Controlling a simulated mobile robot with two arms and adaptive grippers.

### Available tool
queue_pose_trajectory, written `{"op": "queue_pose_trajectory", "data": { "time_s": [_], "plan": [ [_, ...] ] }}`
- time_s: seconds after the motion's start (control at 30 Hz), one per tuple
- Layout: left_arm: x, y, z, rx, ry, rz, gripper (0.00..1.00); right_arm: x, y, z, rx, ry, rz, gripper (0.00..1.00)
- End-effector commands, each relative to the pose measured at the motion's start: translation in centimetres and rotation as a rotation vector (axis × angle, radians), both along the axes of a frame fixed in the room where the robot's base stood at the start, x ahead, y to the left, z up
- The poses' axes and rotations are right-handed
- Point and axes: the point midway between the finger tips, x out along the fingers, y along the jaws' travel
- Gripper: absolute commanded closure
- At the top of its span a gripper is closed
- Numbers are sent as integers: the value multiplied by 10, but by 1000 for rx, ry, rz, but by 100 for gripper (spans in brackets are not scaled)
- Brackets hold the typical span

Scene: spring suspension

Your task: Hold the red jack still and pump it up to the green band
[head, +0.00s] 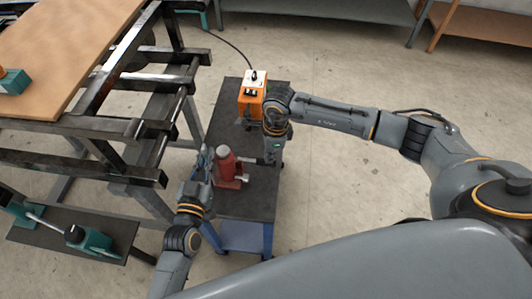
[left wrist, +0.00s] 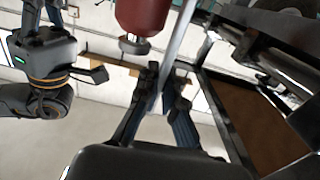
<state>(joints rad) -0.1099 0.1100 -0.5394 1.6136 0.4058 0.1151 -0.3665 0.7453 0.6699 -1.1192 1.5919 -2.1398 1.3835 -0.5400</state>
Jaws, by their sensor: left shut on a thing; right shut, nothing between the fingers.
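The red jack (head: 226,168) stands upright on the dark top of a small cart (head: 238,207). Its red body also shows at the top of the left wrist view (left wrist: 143,14). My left gripper (head: 205,158) is just left of the jack, shut on a light grey bar (left wrist: 181,42), which looks like the jack's lever. My right gripper (head: 249,161) is shut and empty, at the jack's right side; I cannot tell whether it touches. It also shows at the left of the left wrist view (left wrist: 97,75). I cannot make out a green band.
An orange box (head: 252,97) stands at the back of the cart, close to my right wrist. A dark metal frame (head: 150,125) with a wooden board (head: 70,45) is close on the left. Teal clamps (head: 88,240) sit on a low shelf. Open floor lies to the right.

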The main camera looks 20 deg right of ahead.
Motion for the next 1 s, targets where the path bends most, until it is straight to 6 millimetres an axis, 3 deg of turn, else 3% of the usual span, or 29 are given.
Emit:
{"op": "queue_pose_trajectory", "data": {
  "time_s": [0.3,0.67,0.77,1.0],
  "plan": [
    [0,0,1,-2,-1,0,100,-7,-30,9,-1,1,-2,100],
    [0,0,1,-2,-1,1,100,-8,-30,14,-1,2,0,100],
    [0,0,1,-1,-2,1,100,-7,-32,27,-2,-1,0,100],
    [1,0,1,-1,-2,1,100,-8,-37,79,0,-4,0,100]
  ]
}}
